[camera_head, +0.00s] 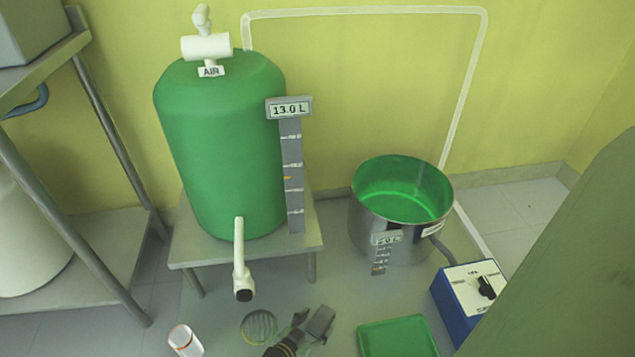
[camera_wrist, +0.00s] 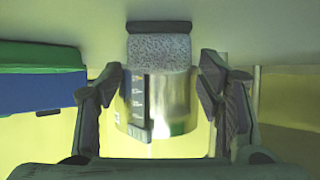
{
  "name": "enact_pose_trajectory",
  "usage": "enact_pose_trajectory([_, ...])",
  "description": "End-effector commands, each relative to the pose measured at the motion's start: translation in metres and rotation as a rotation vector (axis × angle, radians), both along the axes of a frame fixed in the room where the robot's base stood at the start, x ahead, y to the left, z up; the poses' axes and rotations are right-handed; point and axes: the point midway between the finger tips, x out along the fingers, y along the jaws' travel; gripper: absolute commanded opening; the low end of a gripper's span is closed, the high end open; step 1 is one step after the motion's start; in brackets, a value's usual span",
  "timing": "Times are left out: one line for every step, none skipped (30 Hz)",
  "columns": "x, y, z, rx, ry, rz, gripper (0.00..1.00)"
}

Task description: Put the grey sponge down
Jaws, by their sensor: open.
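The grey sponge (camera_wrist: 160,52) is a speckled block with a darker strip along one side. In the wrist view it sits ahead of my gripper (camera_wrist: 160,70), centred between the two fingertips, with a visible gap on each side. In the head view the grey sponge (camera_head: 321,320) is a small block at the bottom centre, with my gripper (camera_head: 301,331) close at its lower left. My gripper is open and not closed on it. The sponge appears to rest on the grey surface; its underside is hidden.
A green tray (camera_head: 397,338) lies right of the sponge, with a blue control box (camera_head: 462,310) beyond. A steel pot (camera_head: 395,232) stands behind. A round grate (camera_head: 258,326) and a white bottle (camera_head: 185,341) are at left. A green tank (camera_head: 215,150) stands on a bench (camera_head: 190,252).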

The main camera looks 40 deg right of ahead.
Motion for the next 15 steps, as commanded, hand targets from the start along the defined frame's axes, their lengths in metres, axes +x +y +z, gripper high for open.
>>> enact_pose_trajectory([-0.001, 0.011, 0.007, 0.002, -0.001, 0.001, 0.61])
enact_pose_trajectory([-0.003, 0.017, 0.01, 0.004, 0.0, 0.002, 0.61])
enact_pose_trajectory([-0.004, 0.024, 0.014, 0.003, -0.001, 0.001, 0.61])
enact_pose_trajectory([-0.006, 0.031, 0.018, 0.003, 0.0, 0.002, 0.61])
enact_pose_trajectory([-0.008, 0.036, 0.021, 0.003, 0.0, 0.002, 0.61])
enact_pose_trajectory([-0.009, 0.044, 0.025, 0.004, 0.0, 0.002, 0.61])
enact_pose_trajectory([-0.011, 0.049, 0.028, 0.004, -0.001, 0.001, 0.61])
enact_pose_trajectory([-0.012, 0.054, 0.031, 0.003, 0.0, 0.002, 0.61])
enact_pose_trajectory([-0.014, 0.061, 0.034, 0.003, 0.0, 0.001, 0.61])
enact_pose_trajectory([-0.015, 0.065, 0.037, 0.003, 0.0, 0.001, 0.61])
enact_pose_trajectory([-0.016, 0.069, 0.039, 0.003, -0.001, 0.0, 0.61])
enact_pose_trajectory([-0.017, 0.074, 0.041, 0.003, -0.001, 0.0, 0.61])
enact_pose_trajectory([-0.018, 0.077, 0.043, 0.002, 0.0, 0.001, 0.61])
enact_pose_trajectory([-0.019, 0.079, 0.045, 0.002, 0.0, 0.001, 0.61])
enact_pose_trajectory([-0.02, 0.082, 0.046, 0.002, 0.001, 0.001, 0.61])
